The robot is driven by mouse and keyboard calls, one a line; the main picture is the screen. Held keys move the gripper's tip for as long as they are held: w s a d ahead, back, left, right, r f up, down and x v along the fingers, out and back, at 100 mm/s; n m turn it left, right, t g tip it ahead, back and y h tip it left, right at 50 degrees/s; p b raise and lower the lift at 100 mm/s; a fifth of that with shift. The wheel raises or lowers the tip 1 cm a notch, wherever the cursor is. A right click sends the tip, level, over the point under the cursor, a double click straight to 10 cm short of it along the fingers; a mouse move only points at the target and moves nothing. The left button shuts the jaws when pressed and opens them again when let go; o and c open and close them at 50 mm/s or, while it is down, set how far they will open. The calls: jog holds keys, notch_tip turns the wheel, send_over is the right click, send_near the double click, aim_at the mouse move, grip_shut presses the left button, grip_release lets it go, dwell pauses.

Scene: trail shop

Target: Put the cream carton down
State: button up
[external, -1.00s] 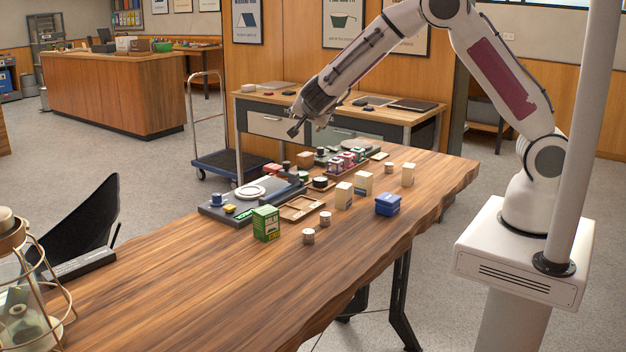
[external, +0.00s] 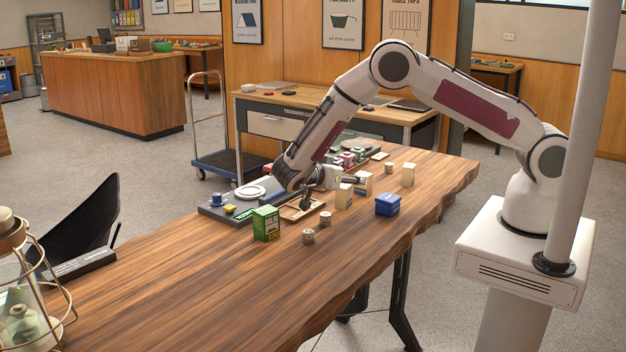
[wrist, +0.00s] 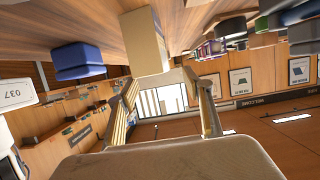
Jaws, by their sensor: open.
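A cream carton (external: 344,197) stands upright on the wooden table in the external view. It shows large and upside down in the wrist view (wrist: 146,42), just beyond and close to my fingertips. My gripper (external: 332,192) is low over the table beside this carton, its fingers spread and pointing to the right. In the wrist view my gripper (wrist: 163,82) is open and empty, with a finger on each side. I cannot tell whether a finger touches the nearest carton.
A blue tub (external: 387,204) stands right of the carton and also shows in the wrist view (wrist: 78,60). A green box (external: 265,223), small tins (external: 308,236) and a shallow wooden tray (external: 293,213) are near my gripper.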

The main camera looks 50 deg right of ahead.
dwell(0.3)
jog(key=shift+x, duration=1.25)
jog(key=shift+d, duration=0.1)
jog(key=shift+r+x, duration=0.15)
jog(key=shift+x, duration=0.7)
jog(key=shift+r+x, duration=0.15)
jog(key=shift+x, duration=1.7)
jog(key=shift+s, duration=0.15)
jog(key=c, duration=1.3)
